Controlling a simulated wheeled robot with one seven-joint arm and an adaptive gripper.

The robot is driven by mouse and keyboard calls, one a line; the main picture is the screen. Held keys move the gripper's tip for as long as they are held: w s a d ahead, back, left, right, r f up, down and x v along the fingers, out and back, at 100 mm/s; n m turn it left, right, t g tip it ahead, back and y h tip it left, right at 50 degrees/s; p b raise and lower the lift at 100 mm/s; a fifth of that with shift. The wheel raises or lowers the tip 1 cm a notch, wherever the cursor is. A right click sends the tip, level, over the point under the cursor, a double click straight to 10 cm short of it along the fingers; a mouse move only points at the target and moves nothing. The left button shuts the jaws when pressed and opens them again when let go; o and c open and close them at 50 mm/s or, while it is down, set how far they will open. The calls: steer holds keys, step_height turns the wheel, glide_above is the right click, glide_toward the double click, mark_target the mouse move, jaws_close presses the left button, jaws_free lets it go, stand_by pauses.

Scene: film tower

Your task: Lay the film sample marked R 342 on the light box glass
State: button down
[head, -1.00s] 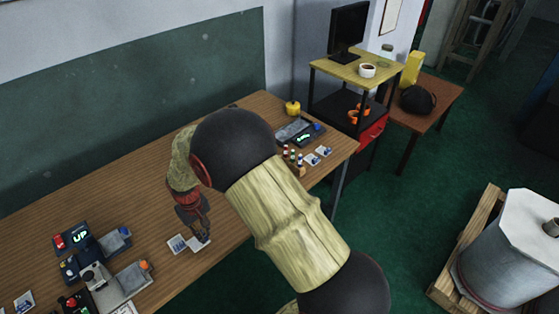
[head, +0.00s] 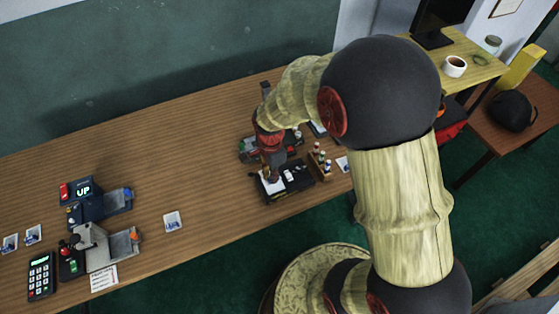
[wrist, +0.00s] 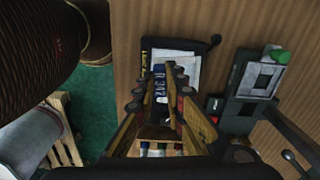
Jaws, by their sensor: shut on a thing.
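My gripper (head: 268,174) is shut on a film sample (wrist: 160,84), whose dark blue label reads R 342 in the wrist view. The label shows between the fingers; my fingers (wrist: 160,97) hide part of the sample. The sample is over a black-framed box with a pale top, seemingly the light box (wrist: 148,49). In the head view this dark box (head: 285,196) is under my gripper near the front edge of the table. I cannot tell whether the sample touches the glass.
A wooden rack of small bottles (head: 320,163) stands close to the right of the box. A device with a green knob (wrist: 255,77) sits beside it. The table between is clear.

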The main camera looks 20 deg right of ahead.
steer(key=shift+d+r+m, duration=0.15)
steer(key=shift+d+m, duration=0.2)
steer(key=shift+m, duration=0.35)
step_height(320, 180, down, 4)
steer(key=b, duration=0.3)
steer(key=shift+b, duration=0.35)
steer(key=shift+f, duration=0.7)
steer(key=shift+f, duration=0.3)
steer(key=c, duration=1.8)
jaws_free()
steer(key=shift+o, duration=0.4)
steer(key=o, duration=0.4)
steer(key=shift+o, duration=0.5)
